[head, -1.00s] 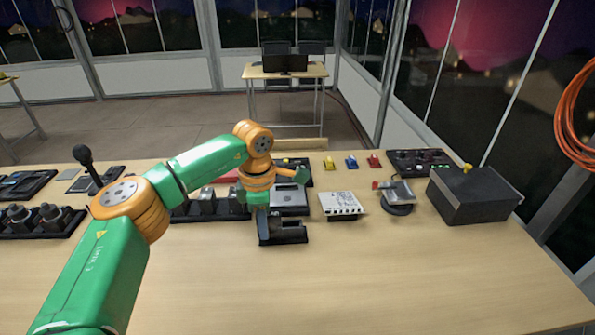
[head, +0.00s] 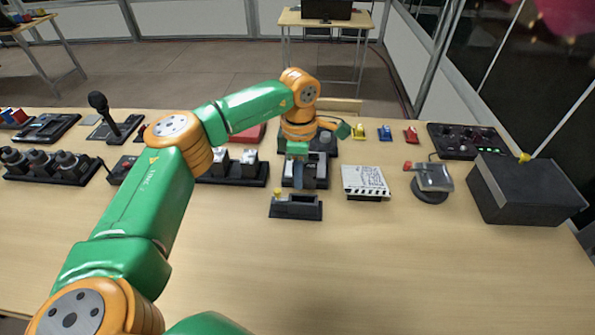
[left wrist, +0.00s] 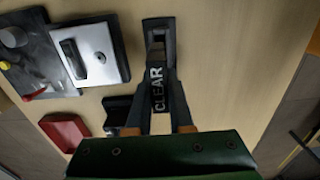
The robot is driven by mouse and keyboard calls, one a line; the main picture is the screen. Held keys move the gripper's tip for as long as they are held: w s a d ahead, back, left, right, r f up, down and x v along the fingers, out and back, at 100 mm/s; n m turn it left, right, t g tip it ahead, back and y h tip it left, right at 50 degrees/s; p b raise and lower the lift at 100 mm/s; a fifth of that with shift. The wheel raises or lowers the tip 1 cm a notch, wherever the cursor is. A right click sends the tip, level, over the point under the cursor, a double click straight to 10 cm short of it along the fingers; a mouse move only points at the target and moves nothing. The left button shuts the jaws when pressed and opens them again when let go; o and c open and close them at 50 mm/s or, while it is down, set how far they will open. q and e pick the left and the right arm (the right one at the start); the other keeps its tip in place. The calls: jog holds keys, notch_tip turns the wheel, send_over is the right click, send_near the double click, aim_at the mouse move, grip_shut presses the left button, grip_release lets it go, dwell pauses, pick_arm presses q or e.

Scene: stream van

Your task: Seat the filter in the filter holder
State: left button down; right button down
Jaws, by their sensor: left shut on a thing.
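My left gripper (head: 298,165) is shut on the filter, a dark flat piece (head: 298,178) with a bluish tint in the head view. In the left wrist view the filter (left wrist: 158,90) reads CLEAR and sits between the two fingers. The filter holder (head: 310,209) is a low black block on the table, just in front of the gripper in the head view. In the left wrist view the holder (left wrist: 159,25) lies beyond the fingertips, roughly in line with the filter. The filter appears above the holder; any contact is hidden. My right gripper is not in view.
Behind the gripper stands a grey-topped device (head: 318,170). A white panel box (head: 365,181), a round-based device (head: 432,183) and a large black box (head: 525,190) stand to the right. Switch blocks (head: 240,171) are to the left. The table front is clear.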

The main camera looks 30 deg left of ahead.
pick_arm(q)
jog(key=f, duration=0.1)
jog(key=f+b, duration=0.2)
jog(key=shift+s+f, duration=0.25)
jog(key=shift+f, duration=0.15)
jog(key=shift+w, duration=0.1)
jog(key=shift+p, duration=0.3)
dwell(0.8)
jog(key=shift+f+b, duration=0.65)
jog(key=shift+f, duration=0.15)
jog(key=c, duration=0.7)
grip_release()
